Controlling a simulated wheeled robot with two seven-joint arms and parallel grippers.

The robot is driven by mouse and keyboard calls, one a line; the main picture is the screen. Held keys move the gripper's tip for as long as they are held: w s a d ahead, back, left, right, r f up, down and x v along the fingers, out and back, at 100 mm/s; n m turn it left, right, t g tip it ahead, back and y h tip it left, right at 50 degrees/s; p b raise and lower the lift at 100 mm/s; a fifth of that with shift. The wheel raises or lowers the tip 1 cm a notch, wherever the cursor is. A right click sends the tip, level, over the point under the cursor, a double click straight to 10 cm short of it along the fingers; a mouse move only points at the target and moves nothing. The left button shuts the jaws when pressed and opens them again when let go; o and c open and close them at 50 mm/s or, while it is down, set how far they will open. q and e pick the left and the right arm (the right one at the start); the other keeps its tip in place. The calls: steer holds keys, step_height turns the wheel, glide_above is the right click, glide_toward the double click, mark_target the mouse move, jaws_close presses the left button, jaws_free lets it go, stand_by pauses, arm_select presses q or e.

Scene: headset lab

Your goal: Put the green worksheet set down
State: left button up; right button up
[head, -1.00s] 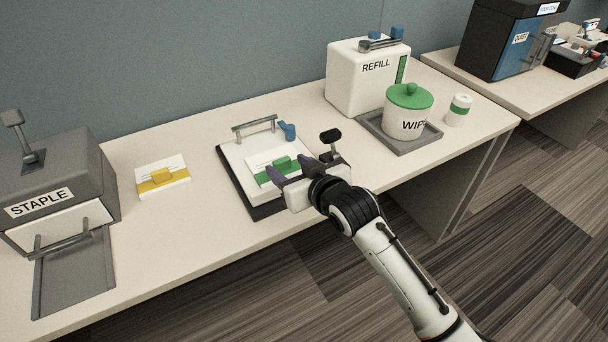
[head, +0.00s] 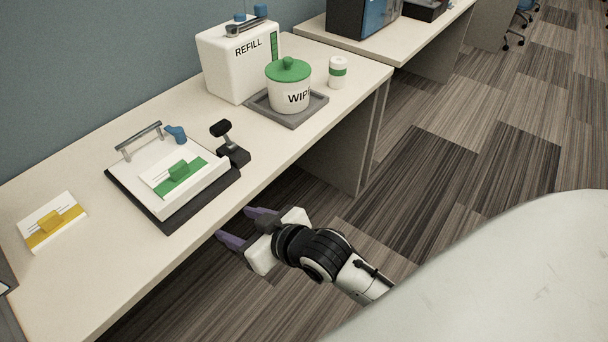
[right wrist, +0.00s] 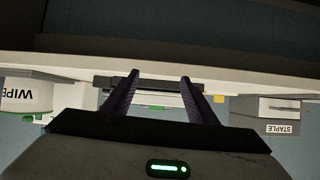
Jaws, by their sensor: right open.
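The green worksheet set (head: 174,176), a white sheet with a green band and a green block on it, lies flat on the white top of a dark-based device (head: 150,205) on the bench. My right gripper (head: 232,223) is open and empty, off the front edge of the bench and apart from the set. In the right wrist view its two purple fingers (right wrist: 160,76) are spread with nothing held between them. My left gripper is in neither view.
A yellow worksheet set (head: 51,220) lies to the left. A black lever stand (head: 232,154) is beside the device. The REFILL box (head: 226,72), WIPE jar (head: 289,90) on a grey tray (head: 308,114) and a cup (head: 338,73) stand further back. Open floor lies in front.

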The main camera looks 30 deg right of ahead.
steer(key=s+d+f+g, duration=0.1)
steer(key=s+d+f, duration=0.1)
steer(key=s+f, duration=0.6)
steer(key=s+d+f+m+g+h, duration=0.1)
steer(key=s+d+f, duration=0.1)
steer(key=s+f, duration=0.6)
steer(key=s, duration=0.2)
steer(key=shift+s+d+f+g, duration=0.3)
steer(key=shift+s+f+g, duration=0.05)
steer(key=shift+s+g, duration=0.05)
steer(key=shift+c, duration=0.3)
